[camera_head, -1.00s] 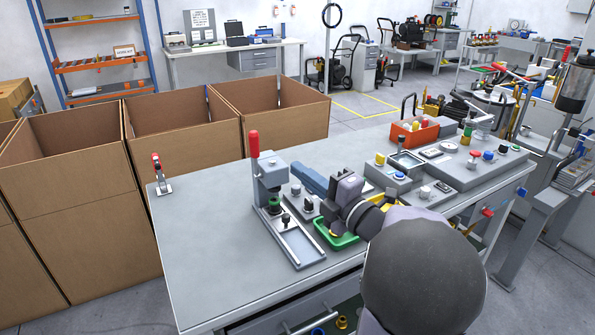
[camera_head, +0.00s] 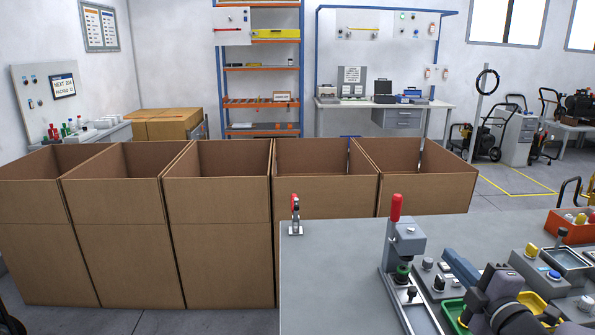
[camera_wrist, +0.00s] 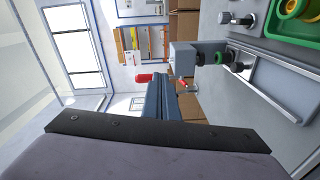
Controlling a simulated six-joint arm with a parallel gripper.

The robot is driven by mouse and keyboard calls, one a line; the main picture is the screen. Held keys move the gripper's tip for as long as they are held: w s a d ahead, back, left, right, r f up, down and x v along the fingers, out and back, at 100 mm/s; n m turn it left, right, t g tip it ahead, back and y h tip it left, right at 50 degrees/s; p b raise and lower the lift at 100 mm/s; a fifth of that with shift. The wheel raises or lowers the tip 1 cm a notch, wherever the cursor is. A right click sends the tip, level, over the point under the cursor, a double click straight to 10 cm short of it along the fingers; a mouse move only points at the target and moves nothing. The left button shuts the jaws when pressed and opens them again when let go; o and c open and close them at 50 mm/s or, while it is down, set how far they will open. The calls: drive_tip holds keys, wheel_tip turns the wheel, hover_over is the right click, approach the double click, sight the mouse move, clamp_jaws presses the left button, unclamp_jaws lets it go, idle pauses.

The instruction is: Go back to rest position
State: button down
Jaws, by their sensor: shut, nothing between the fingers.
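My gripper (camera_head: 452,256) is at the lower right of the head view, over the bench (camera_head: 330,270) and just right of the red-handled press (camera_head: 408,240). Its slim blue fingers lie together with nothing between them; they also show in the wrist view (camera_wrist: 158,86), reaching out from the dark palm bar. The press (camera_wrist: 183,54) is beside the fingertips in the wrist view, with its green ring (camera_wrist: 222,58). How high the gripper is above the bench is hard to tell.
A red-handled clamp (camera_head: 295,215) stands at the bench's left corner. A green tray (camera_head: 453,312), a control box (camera_head: 545,268) and an orange bin (camera_head: 570,226) crowd the right. Open cardboard boxes (camera_head: 220,240) line the left and back. The bench's left part is clear.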

drive_tip(key=s+d+f+m+g+h, duration=0.6)
drive_tip(key=d+f+m+g+h, duration=0.1)
drive_tip(key=d+f+m, duration=0.45)
drive_tip(key=s+a+f+m+g+y, duration=0.1)
drive_tip(key=s+a+f+m+g, duration=0.1)
drive_tip(key=s+f+m+g, duration=0.9)
drive_tip(key=s+a+f+y, duration=0.4)
drive_tip(key=s+a, duration=0.6)
drive_tip(key=a, duration=0.4)
drive_tip(key=w+a+r+n, duration=0.1)
drive_tip(key=w+a+n, duration=0.15)
drive_tip(key=a, duration=0.55)
drive_tip(key=w+a+r+n, duration=0.1)
drive_tip(key=a+n, duration=0.2)
drive_tip(key=a, duration=0.6)
wheel_tip(320, 180, up, 16)
drive_tip(key=p, duration=1.6)
drive_tip(key=shift+w+d+y, duration=0.2)
drive_tip(key=shift+d+y, duration=0.05)
drive_tip(key=shift+y, duration=0.15)
